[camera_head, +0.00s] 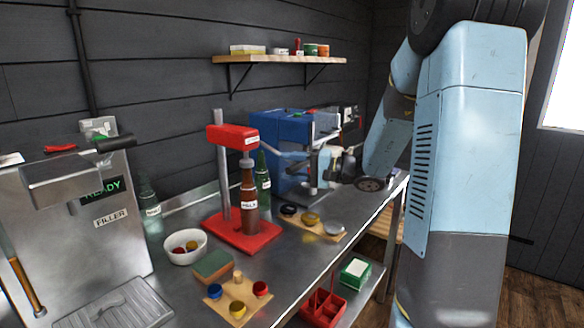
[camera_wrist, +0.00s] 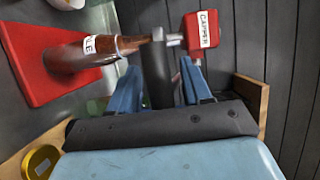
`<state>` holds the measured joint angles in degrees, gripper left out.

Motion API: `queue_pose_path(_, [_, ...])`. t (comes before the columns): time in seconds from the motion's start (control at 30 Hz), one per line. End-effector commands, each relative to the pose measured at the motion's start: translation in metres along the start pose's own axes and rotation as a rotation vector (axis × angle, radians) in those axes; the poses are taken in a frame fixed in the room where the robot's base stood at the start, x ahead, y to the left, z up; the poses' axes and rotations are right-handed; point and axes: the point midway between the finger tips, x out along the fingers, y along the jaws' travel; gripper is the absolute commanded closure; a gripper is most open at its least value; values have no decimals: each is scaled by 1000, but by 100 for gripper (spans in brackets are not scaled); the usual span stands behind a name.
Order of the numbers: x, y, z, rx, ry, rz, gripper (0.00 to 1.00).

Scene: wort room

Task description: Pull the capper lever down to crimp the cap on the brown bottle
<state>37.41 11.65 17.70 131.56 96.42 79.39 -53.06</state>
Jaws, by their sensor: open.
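The capper (camera_head: 232,136) has a red head on a grey post and a red base (camera_head: 242,234). Its labelled head also shows in the wrist view (camera_wrist: 201,30). The brown bottle (camera_head: 249,196) stands upright under the head, its neck close beneath it; it lies sideways in the wrist view (camera_wrist: 85,52). My gripper (camera_head: 283,153) is beside the head, on its right. In the wrist view my gripper (camera_wrist: 159,72) is open, with a dark bar (camera_wrist: 156,78), apparently the capper lever, between its two blue fingers. Contact with the fingers cannot be told.
A green bottle (camera_head: 263,172) and a blue machine (camera_head: 290,128) stand behind. A board with round pieces (camera_head: 325,236), a white bowl (camera_head: 186,257) and a board of coloured caps (camera_head: 222,302) lie in front. The filler (camera_head: 75,215) stands left. A shelf (camera_head: 285,59) hangs above.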

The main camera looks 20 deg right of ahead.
Motion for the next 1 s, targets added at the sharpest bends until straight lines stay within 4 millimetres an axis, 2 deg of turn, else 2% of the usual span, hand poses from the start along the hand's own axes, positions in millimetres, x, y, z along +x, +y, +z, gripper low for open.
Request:
queue_pose_path(0.17, [0,0,0,0,0,0,52])
queue_pose_path(0.67, [-1,2,0,4,1,4,100])
queue_pose_path(1.0, [-2,3,0,8,4,9,100])
